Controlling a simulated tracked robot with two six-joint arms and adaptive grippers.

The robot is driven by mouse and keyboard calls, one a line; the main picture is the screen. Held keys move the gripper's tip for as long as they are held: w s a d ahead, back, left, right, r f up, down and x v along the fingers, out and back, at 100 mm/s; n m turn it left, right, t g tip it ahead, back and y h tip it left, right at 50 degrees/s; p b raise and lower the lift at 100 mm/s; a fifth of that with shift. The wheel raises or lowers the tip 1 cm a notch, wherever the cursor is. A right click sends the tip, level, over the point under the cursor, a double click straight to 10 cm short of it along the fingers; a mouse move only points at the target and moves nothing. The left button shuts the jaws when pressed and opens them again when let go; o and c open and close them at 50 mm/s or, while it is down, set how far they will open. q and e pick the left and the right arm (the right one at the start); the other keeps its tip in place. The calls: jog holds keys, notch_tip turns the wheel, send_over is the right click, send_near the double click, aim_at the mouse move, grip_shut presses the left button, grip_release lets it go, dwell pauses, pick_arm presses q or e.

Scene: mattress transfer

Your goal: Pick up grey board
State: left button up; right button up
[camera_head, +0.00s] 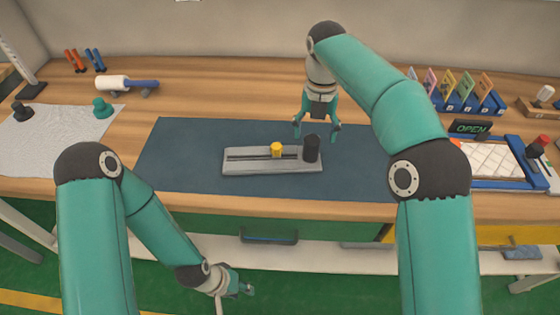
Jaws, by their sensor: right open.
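The grey board (240,167) lies flat on a dark blue mat (190,150) in the middle of the table. It has a dark slot along its length. A small yellow piece (277,149) stands near its middle and a black cylinder (311,148) near its right end. My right gripper (317,134) is open and points down just behind the board's right end, close to the black cylinder. No contact can be made out. My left gripper (248,292) hangs low in front of the table, away from the board. Its fingers are too small to judge.
A white cloth (50,140) with dark and green knobs lies at the left. A roller (125,84) sits behind it. Coloured cards in a blue rack (470,102), an OPEN sign (470,127) and a blue-framed tray (490,185) are at the right. The mat's left part is clear.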

aim_at(311, 150)
jog(key=shift+s+a+f+b, duration=0.1)
jog(key=shift+a+f+b, duration=0.1)
jog(key=shift+f, duration=1.45)
jog(key=shift+a+f+b, duration=0.1)
jog(key=shift+f+b, duration=0.05)
jog(key=shift+f, duration=1.45)
jog(key=shift+r, duration=0.1)
grip_shut()
